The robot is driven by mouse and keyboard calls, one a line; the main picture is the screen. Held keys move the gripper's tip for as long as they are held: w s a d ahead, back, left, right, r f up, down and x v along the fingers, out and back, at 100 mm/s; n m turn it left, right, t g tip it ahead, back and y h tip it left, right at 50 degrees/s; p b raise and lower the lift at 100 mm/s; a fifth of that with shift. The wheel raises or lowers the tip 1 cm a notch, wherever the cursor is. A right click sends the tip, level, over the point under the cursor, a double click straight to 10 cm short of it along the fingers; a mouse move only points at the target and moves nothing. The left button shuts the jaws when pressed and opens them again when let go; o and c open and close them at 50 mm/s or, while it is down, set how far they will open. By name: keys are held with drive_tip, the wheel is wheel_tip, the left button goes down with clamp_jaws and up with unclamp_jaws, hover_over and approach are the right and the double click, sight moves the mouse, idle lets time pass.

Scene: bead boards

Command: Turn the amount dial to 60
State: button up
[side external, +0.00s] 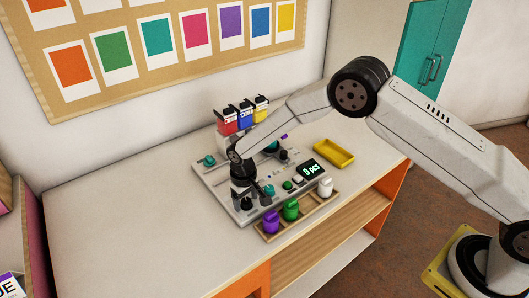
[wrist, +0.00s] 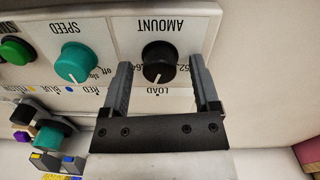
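The amount dial (wrist: 159,55) is a round black knob under the upside-down AMOUNT label in the wrist view. Its white pointer line aims down in that view, toward the LOAD mark. My gripper (wrist: 161,66) is open, with one finger on each side of the dial and a visible gap to it in the picture. Whether the fingertips are level with the knob I cannot tell. In the side external view my gripper (side external: 243,198) points down over the near left part of the grey board (side external: 213,178), and the dial is not clearly visible. The display (side external: 311,170) reads "0 pcs".
A teal SPEED dial (wrist: 76,62) sits beside the amount dial, with a green button (wrist: 16,50) beyond. A wooden rack (side external: 270,236) with purple, green and white containers stands along the board's front. A yellow tray (side external: 334,153) lies right. The left tabletop is clear.

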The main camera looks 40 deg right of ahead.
sight(247, 200)
drive_tip(key=shift+r, duration=3.9)
drive_tip(key=shift+r, duration=0.1)
drive_tip(key=shift+s+d+r, duration=0.15)
drive_tip(key=s+d+r+t, duration=0.1)
drive_tip(key=s+d+r, duration=0.2)
drive_tip(key=s+d, duration=0.2)
drive_tip(key=s+d+r+m, duration=0.1)
drive_tip(key=s+d+r, duration=0.2)
drive_tip(key=s, duration=0.7)
drive_tip(key=s+d+r+t, duration=0.1)
drive_tip(key=s+d+r, duration=0.2)
drive_tip(key=s+d, duration=0.4)
drive_tip(key=shift+s+r+t, duration=0.3)
drive_tip(key=shift+s+r, duration=0.05)
drive_tip(key=shift+s, duration=0.5)
